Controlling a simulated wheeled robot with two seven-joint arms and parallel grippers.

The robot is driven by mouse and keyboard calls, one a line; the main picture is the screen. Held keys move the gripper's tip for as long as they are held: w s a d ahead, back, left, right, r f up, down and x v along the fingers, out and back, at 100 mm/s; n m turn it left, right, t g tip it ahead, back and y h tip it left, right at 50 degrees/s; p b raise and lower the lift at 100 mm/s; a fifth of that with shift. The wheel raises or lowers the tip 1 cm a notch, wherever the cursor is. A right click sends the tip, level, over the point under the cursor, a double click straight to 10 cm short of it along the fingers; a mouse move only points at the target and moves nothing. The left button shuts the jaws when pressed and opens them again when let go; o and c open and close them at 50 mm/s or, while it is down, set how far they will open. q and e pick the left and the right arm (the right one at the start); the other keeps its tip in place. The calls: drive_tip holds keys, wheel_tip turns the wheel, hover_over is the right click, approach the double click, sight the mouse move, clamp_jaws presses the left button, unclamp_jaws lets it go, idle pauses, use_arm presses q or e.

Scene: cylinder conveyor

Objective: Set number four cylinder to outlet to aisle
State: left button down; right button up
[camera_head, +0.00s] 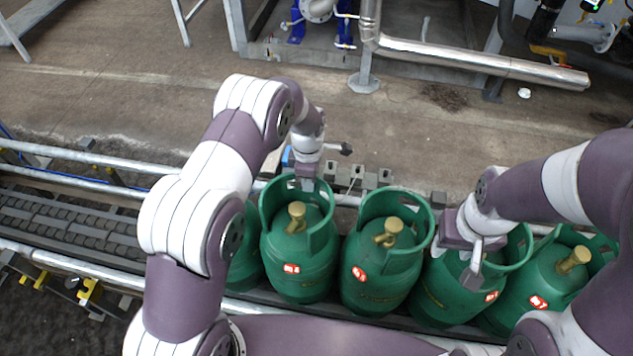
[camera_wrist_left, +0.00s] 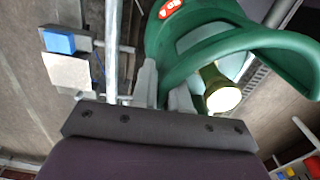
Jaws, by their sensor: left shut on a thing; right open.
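A row of green gas cylinders with brass valves and red labels stands upright on the conveyor. My left gripper (camera_head: 307,184) is shut on the collar of the second cylinder from the left (camera_head: 297,262). Its label appears to be number four, but is small. In the left wrist view the fingers (camera_wrist_left: 164,95) are at the green collar (camera_wrist_left: 215,42), beside the brass valve (camera_wrist_left: 222,92). My right gripper (camera_head: 474,268) is open over the collar of another cylinder (camera_head: 440,292), two places to the right.
The roller conveyor (camera_head: 75,225) is empty at the left, with metal rails (camera_head: 75,158) along it. Other cylinders (camera_head: 375,275) stand close on the held one's right, and one is partly hidden on its left. The concrete aisle floor (camera_head: 130,95) behind is mostly clear.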

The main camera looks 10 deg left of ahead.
use_arm(q)
drive_tip(key=shift+a+n, duration=1.35)
drive_tip(key=shift+n, duration=0.45)
drive_tip(key=c, duration=1.2)
unclamp_jaws()
drive_tip(key=shift+r, duration=0.15)
wheel_tip(320, 180, up, 12)
drive_tip(key=shift+r+b, duration=0.25)
drive_tip(key=shift+b, duration=0.05)
